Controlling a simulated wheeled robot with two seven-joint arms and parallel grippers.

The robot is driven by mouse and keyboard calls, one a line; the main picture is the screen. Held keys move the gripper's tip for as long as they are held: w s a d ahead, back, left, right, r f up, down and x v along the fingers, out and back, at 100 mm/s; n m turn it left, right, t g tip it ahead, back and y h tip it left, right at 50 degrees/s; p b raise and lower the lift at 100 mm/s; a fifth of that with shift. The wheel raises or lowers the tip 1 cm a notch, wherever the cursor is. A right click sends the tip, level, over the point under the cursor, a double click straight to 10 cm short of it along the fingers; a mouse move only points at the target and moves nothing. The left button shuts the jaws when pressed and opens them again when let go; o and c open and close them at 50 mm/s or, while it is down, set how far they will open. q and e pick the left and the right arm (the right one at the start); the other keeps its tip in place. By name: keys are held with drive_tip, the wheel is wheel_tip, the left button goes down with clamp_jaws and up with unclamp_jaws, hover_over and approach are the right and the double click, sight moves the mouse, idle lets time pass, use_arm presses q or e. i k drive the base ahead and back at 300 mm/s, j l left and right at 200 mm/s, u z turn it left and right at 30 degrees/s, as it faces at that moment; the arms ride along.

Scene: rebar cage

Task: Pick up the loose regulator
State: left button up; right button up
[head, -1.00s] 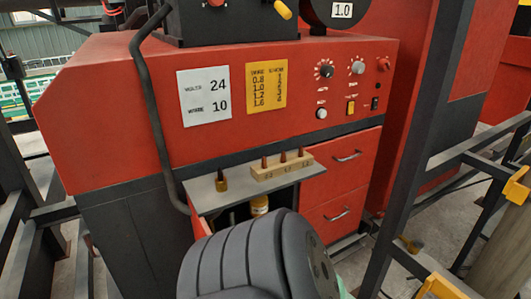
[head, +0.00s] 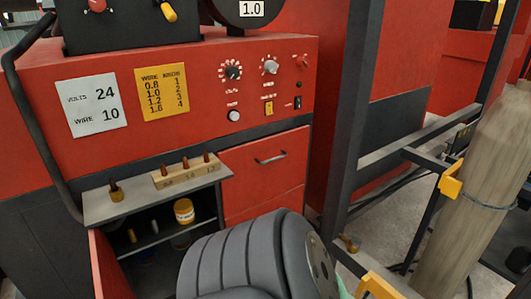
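I cannot pick out the regulator with certainty. A small brass-coloured fitting (head: 349,243) lies low beside the dark upright post, by the grey floor; it is too small to identify. Another small brass-and-dark piece (head: 116,190) stands on the left of the grey shelf. Neither of my grippers shows. A dark ribbed link of my own arm fills the bottom middle and hides what is behind it.
The red welding machine (head: 180,80) has a pull-out shelf (head: 130,206) holding a wooden tip block (head: 187,175). Below, an open compartment holds a yellow jar (head: 184,211). A dark post (head: 353,110) and a strapped gas cylinder (head: 470,190) stand at right.

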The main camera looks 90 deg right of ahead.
sight(353, 244)
drive_tip(key=k+z, duration=0.15)
drive_tip(key=z, duration=0.25)
drive_tip(key=k+l+z, duration=0.1)
drive_tip(key=z, duration=0.3)
drive_tip(key=k+l+z, duration=0.1)
drive_tip(key=z, duration=0.3)
drive_tip(key=k+l+z, duration=0.1)
drive_tip(key=l+z, duration=0.15)
drive_tip(key=z, duration=0.15)
